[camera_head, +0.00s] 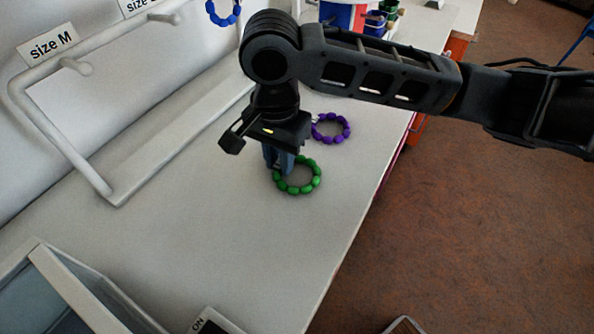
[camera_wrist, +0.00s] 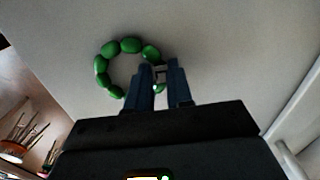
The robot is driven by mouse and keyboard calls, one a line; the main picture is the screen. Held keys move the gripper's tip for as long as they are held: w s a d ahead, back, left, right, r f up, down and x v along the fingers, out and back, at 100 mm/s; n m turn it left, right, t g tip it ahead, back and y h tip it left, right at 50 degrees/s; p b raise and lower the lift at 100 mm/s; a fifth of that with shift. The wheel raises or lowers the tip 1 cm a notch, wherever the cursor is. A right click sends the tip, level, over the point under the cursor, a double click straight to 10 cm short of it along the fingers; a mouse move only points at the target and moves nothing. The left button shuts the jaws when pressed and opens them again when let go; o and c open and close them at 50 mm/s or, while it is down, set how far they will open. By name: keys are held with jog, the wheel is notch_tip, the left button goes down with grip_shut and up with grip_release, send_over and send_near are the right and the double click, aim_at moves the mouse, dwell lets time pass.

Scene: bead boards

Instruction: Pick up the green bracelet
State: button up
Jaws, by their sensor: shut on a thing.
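The green bracelet (camera_head: 314,183) is a ring of green beads low over or on the white table, in the middle of the head view. In the wrist view the green bracelet (camera_wrist: 102,65) shows as a loop at upper left, with its right side between the fingers. My gripper (camera_head: 280,168) points down at the left rim of the bracelet. In the wrist view my gripper (camera_wrist: 160,75) is shut on the beads there. I cannot tell whether the bracelet touches the table.
A purple bracelet (camera_head: 331,128) lies just behind the green one. A white rack (camera_head: 60,130) with pegs and a "size M" label (camera_head: 47,43) stands at left. A blue bracelet (camera_head: 222,14) hangs at the top. A grey-rimmed box (camera_head: 75,285) is at front left. The table's right edge is close.

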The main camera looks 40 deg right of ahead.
grip_shut()
jog(key=shift+r, duration=0.45)
jog(key=r, duration=0.3)
jog(key=shift+s+d+r, duration=0.1)
jog(key=shift+d+r, duration=0.15)
jog(key=shift+d, duration=0.1)
jog(key=s+d+r, duration=0.3)
jog(key=d+r, duration=0.3)
jog(key=d, duration=0.4)
jog(key=shift+s+d+r, duration=0.2)
jog(key=shift+r, duration=0.1)
jog(key=shift+w, duration=0.1)
